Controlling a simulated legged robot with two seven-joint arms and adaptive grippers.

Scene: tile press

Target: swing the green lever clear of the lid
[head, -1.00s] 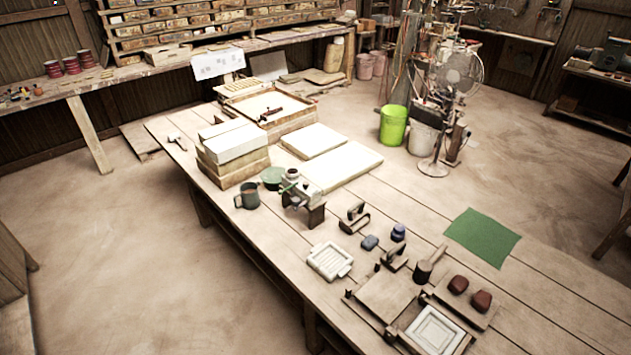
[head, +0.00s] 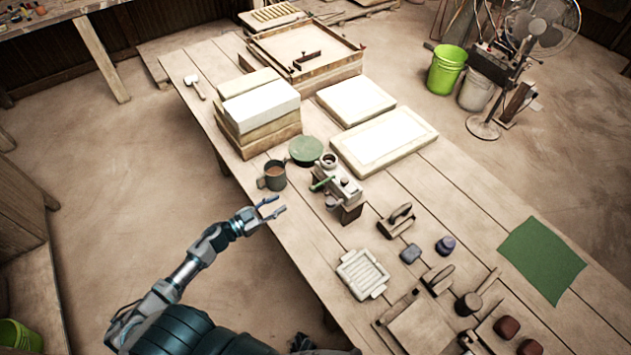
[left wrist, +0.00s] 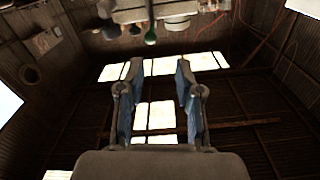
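The green lever (head: 321,184) sits on the left side of a small grey metal press box (head: 346,190) near the table's left edge. Which part of the box is the lid, and whether the lever overlaps it, is too small to tell. My left gripper (head: 277,206) is open and empty, left of the lever and apart from it, near the table's edge. In the left wrist view my left gripper (left wrist: 159,66) shows its two blue fingers spread with nothing between them. A green knob (left wrist: 150,38), seemingly the lever's end, shows beyond the fingertips. My right gripper is not in view.
A white tile mould (head: 362,275) lies in front of the box. Stacked blocks (head: 258,105) stand farther back.

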